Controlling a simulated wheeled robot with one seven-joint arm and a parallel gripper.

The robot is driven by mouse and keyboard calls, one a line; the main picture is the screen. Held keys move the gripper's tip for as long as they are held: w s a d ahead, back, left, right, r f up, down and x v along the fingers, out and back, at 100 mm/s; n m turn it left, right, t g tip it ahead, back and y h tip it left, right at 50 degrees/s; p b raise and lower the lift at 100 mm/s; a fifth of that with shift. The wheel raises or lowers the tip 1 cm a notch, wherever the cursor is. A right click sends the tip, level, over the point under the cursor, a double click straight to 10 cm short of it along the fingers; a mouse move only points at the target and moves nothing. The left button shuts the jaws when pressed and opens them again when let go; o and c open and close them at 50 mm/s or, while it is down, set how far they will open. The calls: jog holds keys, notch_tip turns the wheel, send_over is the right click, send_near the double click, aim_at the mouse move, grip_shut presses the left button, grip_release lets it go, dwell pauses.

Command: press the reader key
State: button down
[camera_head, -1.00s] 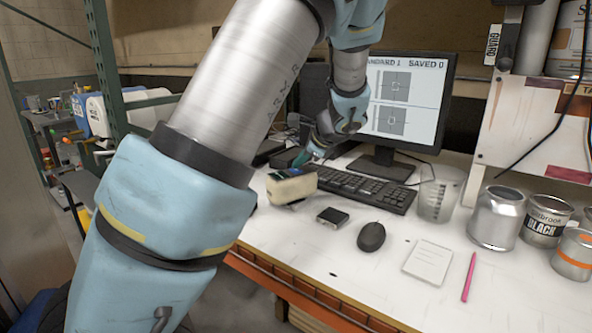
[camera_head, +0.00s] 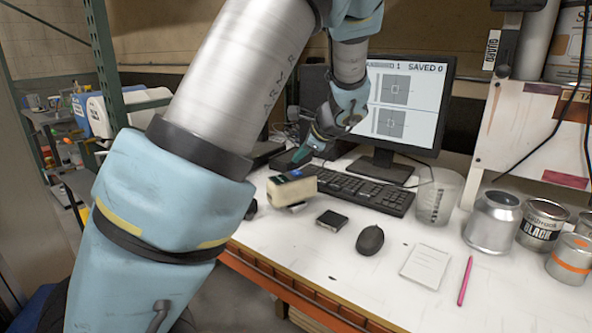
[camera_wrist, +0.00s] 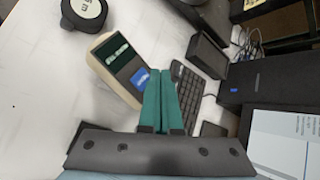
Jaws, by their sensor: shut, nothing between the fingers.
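The reader is a cream handheld box (camera_head: 292,188) with a dark top face, lying on the white desk left of the keyboard. In the wrist view the reader (camera_wrist: 103,62) shows a dark green display and a blue key (camera_wrist: 140,77). My gripper (camera_head: 303,157) is above and just behind the reader in the head view. In the wrist view my gripper (camera_wrist: 161,75) has its teal fingers closed together, empty, with the tips beside the blue key. I cannot tell whether they touch it.
A black keyboard (camera_head: 366,192) lies right of the reader, before a monitor (camera_head: 409,100) reading "SAVED 0". A small black box (camera_head: 332,218), a mouse (camera_head: 370,240), a clear beaker (camera_head: 439,196) and several cans stand nearby.

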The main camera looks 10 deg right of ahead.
aim_at(275, 182)
jog(key=shift+r+p, duration=1.25)
jog(key=shift+r, duration=0.65)
jog(key=shift+a+f, duration=0.1)
jog(key=a+f+n, duration=0.1)
jog(key=a, duration=0.1)
jog(key=s+a+n+g, duration=0.1)
jog(key=a, duration=0.1)
jog(key=s+a+f+n+g, duration=0.1)
jog(key=a, duration=0.2)
jog(key=shift+s+f+n, duration=0.15)
jog(key=shift+f+n, duration=0.2)
jog(key=shift+n, duration=0.05)
jog(key=s+a+f+n+g+h, duration=0.2)
jog(key=s+a+n, duration=0.5)
jog(key=s+n, duration=0.1)
jog(key=s+a+f+n+g+h, duration=0.2)
jog(key=s+a+n, duration=0.5)
jog(key=s+n, duration=0.2)
jog(key=shift+s+a+g, duration=0.3)
jog(key=shift+s+g, duration=0.1)
jog(key=shift+s, duration=0.6)
jog(key=c, duration=1.6)
grip_release()
jog(key=shift+f, duration=0.1)
